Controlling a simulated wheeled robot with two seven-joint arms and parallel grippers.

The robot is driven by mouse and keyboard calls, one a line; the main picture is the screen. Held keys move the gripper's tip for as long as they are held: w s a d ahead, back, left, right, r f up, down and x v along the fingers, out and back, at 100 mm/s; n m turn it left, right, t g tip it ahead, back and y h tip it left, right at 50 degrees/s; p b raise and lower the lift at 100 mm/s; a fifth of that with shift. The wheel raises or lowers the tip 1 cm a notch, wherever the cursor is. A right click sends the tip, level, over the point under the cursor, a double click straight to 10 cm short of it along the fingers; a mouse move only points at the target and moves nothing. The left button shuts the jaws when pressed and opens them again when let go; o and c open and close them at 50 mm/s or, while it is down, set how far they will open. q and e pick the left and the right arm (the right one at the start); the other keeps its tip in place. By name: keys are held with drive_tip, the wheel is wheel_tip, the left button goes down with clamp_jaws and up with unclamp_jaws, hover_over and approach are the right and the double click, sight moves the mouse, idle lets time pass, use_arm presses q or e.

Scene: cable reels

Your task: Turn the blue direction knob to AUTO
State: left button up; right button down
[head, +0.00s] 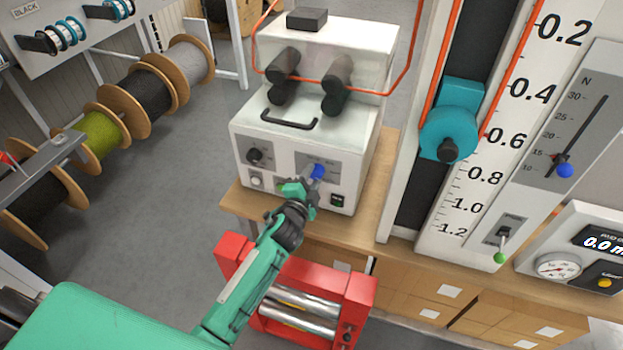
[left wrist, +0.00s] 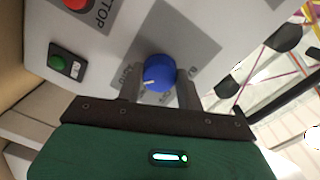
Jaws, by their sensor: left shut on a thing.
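The blue direction knob (head: 317,172) sits on a grey plate on the front of a white machine (head: 352,145). My left gripper (head: 309,187) is at the knob, its fingers on either side of it. In the left wrist view the blue knob (left wrist: 159,73) shows between the two fingers (left wrist: 159,90), which are shut on it. A white pointer mark on the knob points toward the lower left, near lettering that is partly hidden by a finger and too small to read surely. My right gripper is not in view.
On the same panel are a black knob (head: 256,156) and a green button (left wrist: 60,62); a red stop button (left wrist: 76,4) shows in the wrist view. A red roller unit (head: 355,290) stands below. Cable reels (head: 150,95) line the left; a scale column (head: 470,190) stands right.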

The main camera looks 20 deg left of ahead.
use_arm(q)
drive_tip(key=shift+m, duration=0.4)
drive_tip(key=o, duration=1)
drive_tip(key=s+b, duration=0.1)
drive_tip(key=s, duration=0.3)
drive_tip(key=s+b, duration=0.1)
drive_tip(key=s, duration=0.4)
drive_tip(key=s+b, duration=0.1)
drive_tip(key=s, duration=0.3)
drive_tip(key=shift+s+a+r+b, duration=0.25)
drive_tip(key=shift+s+b, duration=0.15)
